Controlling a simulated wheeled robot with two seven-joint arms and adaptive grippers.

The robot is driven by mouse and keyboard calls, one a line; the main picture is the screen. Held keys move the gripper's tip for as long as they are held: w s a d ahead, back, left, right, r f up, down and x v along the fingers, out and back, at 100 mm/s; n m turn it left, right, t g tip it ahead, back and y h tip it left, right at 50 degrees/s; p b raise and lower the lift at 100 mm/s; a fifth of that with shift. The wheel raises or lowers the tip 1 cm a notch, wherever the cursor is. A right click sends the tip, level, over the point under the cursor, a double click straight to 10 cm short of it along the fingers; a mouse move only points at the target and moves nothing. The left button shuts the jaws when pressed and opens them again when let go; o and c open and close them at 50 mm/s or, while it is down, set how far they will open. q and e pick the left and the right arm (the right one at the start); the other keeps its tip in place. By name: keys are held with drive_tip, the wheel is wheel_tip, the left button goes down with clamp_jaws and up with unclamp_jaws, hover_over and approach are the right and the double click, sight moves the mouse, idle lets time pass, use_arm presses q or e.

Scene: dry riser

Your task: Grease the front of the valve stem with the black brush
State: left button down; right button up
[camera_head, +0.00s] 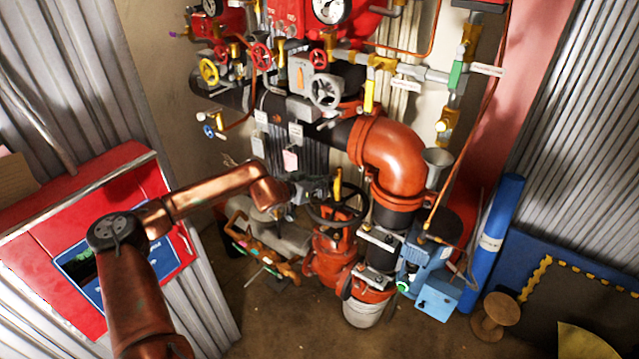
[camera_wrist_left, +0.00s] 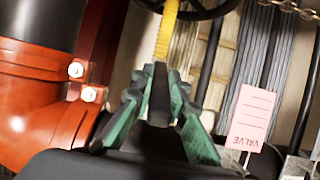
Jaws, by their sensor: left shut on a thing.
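The yellow valve stem (camera_head: 338,184) rises through a black handwheel (camera_head: 350,212) above the red valve body. In the left wrist view the stem (camera_wrist_left: 166,36) looks ridged and stands just beyond my fingertips, with the handwheel rim (camera_wrist_left: 207,10) beside it. My left gripper (camera_head: 312,188) is left of the stem. Its green fingers (camera_wrist_left: 160,100) are shut on a dark, narrow thing, likely the black brush (camera_wrist_left: 160,88). The brush end lines up with the stem's lower part in the wrist view; I cannot tell whether they touch. The bristles are not clear. My right gripper is not in view.
A large orange pipe elbow (camera_head: 392,155) stands right of the valve, and a blue pump (camera_head: 428,262) beyond it. A pink tag (camera_wrist_left: 250,118) hangs right of my fingers in the wrist view. A red cabinet (camera_head: 120,180) stands at left. Floor in front is partly clear.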

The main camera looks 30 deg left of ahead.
use_arm(q)
drive_tip(key=shift+r, duration=0.65)
drive_tip(key=shift+s+a, duration=0.1)
drive_tip(key=shift+s, duration=0.5)
drive_tip(key=f+b+v, duration=0.1)
drive_tip(key=v, duration=0.6)
drive_tip(key=shift+s, duration=0.2)
